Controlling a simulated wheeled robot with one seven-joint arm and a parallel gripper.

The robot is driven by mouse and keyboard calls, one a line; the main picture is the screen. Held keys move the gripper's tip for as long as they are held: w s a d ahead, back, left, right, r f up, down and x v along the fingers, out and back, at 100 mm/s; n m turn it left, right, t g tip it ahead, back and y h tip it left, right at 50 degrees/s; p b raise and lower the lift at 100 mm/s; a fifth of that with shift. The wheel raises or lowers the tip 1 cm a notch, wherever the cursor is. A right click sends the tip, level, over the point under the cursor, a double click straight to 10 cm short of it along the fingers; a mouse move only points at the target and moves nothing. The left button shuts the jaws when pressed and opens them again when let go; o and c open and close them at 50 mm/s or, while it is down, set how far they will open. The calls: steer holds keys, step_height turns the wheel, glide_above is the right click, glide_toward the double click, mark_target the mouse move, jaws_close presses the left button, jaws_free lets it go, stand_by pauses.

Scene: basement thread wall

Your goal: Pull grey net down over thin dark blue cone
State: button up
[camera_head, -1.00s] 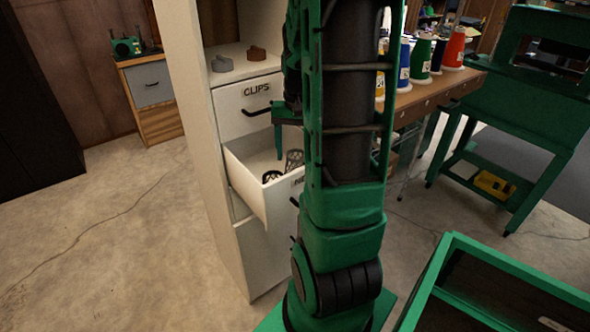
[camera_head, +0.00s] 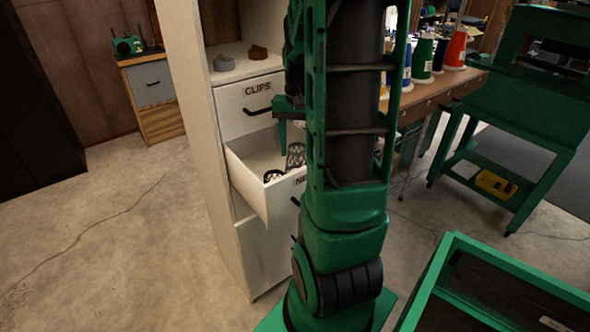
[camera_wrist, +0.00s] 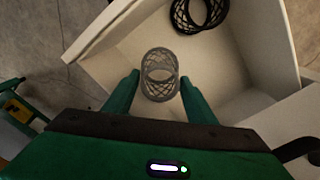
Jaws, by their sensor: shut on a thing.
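The grey net (camera_wrist: 160,68), an open mesh sleeve, is between the fingertips of my gripper (camera_wrist: 160,86) in the wrist view, and my gripper is shut on it. The grey net also shows in the head view (camera_head: 295,155), at the open drawer (camera_head: 262,200), with its lower part near the drawer's front wall. My gripper is mostly hidden behind my arm there, with one green finger (camera_head: 283,138) showing.
A black net (camera_wrist: 200,12) lies in the drawer, also seen in the head view (camera_head: 273,175). A shut drawer marked CLIPS (camera_head: 250,105) is above. A green cone (camera_head: 423,58) and a red cone (camera_head: 456,48) stand on the bench (camera_head: 440,92). A green cart (camera_head: 500,150) stands right.

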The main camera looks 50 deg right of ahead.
step_height(320, 180, up, 11)
stand_by(1.0)
steer(key=shift+w+a, duration=0.1)
stand_by(0.5)
